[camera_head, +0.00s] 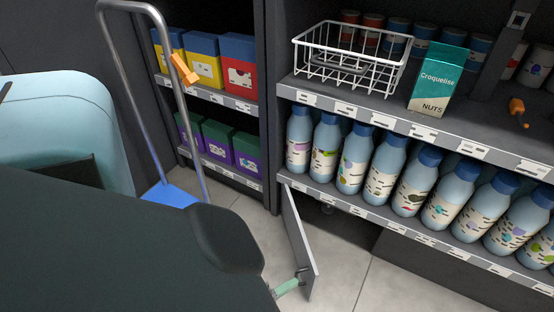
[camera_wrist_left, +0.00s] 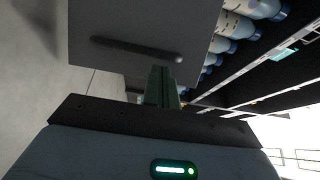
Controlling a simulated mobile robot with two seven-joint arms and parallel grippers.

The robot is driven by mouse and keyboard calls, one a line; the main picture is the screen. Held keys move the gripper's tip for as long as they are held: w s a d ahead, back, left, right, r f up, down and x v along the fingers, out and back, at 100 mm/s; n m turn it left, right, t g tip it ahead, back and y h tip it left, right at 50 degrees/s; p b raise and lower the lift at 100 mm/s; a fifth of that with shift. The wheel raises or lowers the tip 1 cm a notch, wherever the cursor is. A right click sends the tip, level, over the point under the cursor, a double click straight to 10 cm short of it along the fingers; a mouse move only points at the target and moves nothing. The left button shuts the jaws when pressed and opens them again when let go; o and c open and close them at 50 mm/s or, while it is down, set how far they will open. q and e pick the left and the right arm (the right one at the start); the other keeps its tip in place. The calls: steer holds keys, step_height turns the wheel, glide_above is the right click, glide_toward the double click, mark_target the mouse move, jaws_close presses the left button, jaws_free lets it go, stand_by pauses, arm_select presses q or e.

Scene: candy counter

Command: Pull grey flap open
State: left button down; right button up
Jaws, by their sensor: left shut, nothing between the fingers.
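The grey flap (camera_head: 300,246) stands swung out from the base of the shelf, with a dark opening under the bottom shelf to its right. In the left wrist view the flap (camera_wrist_left: 190,25) fills the upper middle, with a dark bar handle (camera_wrist_left: 135,49) across it. My left gripper (camera_head: 288,287) is at the flap's lower outer end in the head view. In the wrist view its green fingers (camera_wrist_left: 161,82) are shut and empty, just below the handle's right end. Whether they touch the flap is unclear. My right gripper is out of view.
Several blue-capped bottles (camera_head: 391,168) line the shelf above the opening. A wire basket (camera_head: 347,73) and a Croquetise nuts box (camera_head: 438,79) stand higher. A blue trolley (camera_head: 172,195) with a tall grey handle is at left. Tiled floor (camera_head: 385,285) is clear right of the flap.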

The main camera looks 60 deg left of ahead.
arm_select(q)
steer(key=shift+w, duration=1.15)
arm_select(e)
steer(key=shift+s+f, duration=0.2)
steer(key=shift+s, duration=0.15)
arm_select(q)
steer(key=shift+s+a, duration=0.1)
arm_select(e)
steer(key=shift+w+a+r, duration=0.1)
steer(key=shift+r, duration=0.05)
